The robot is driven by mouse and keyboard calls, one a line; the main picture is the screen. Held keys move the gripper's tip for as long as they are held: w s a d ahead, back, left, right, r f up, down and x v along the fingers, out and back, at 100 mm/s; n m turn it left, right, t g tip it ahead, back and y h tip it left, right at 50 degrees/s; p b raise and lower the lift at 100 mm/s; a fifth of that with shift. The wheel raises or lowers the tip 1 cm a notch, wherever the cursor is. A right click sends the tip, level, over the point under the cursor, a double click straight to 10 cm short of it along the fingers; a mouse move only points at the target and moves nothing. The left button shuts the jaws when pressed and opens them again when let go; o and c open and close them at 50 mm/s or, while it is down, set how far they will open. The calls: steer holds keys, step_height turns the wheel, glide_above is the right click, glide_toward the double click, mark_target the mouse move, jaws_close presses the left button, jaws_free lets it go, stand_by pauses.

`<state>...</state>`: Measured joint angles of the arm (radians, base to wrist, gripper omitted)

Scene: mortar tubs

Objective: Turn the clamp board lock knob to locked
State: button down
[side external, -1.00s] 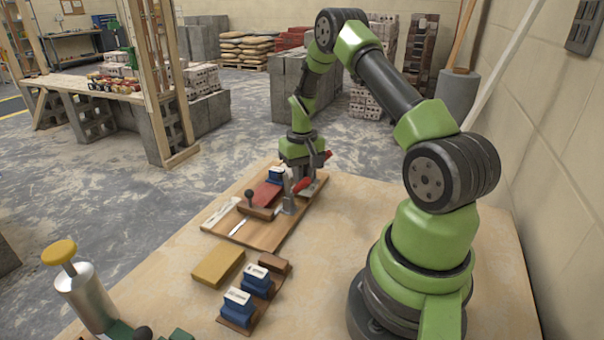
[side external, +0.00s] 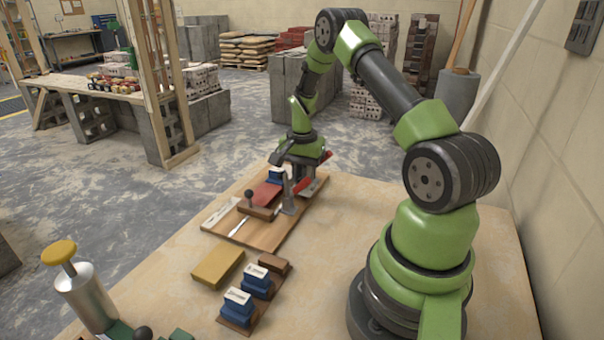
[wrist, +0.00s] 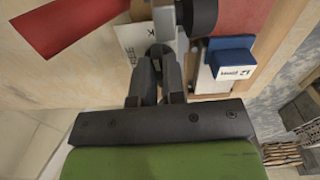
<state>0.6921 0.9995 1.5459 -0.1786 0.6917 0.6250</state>
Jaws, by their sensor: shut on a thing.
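The wooden clamp board (side external: 262,236) lies on the table with a red block (side external: 265,196) and a metal toggle clamp with red handles (side external: 302,186) on it. My gripper (wrist: 157,66) is low over the board's far part. In the wrist view its two dark fingers are closed around a small dark round knob (wrist: 158,50), mostly hidden between the tips. A white label (wrist: 128,36) with partly covered dark lettering lies beside the knob. I cannot read which position the knob points to. In the side view the fingertips and knob are hidden behind the clamp.
A blue piece with a white tag (wrist: 232,62) stands close right of the fingers. A red clamp handle (wrist: 68,22) reaches in at upper left. On the table are a yellow sponge-like block (side external: 217,267), blue-topped pieces (side external: 237,305) and a metal canister (side external: 86,296). The table's right side is clear.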

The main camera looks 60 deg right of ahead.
steer(key=shift+m, duration=0.5)
steer(key=c, duration=1.2)
jaws_free()
steer(key=shift+r, duration=0.1)
step_height(320, 180, up, 10)
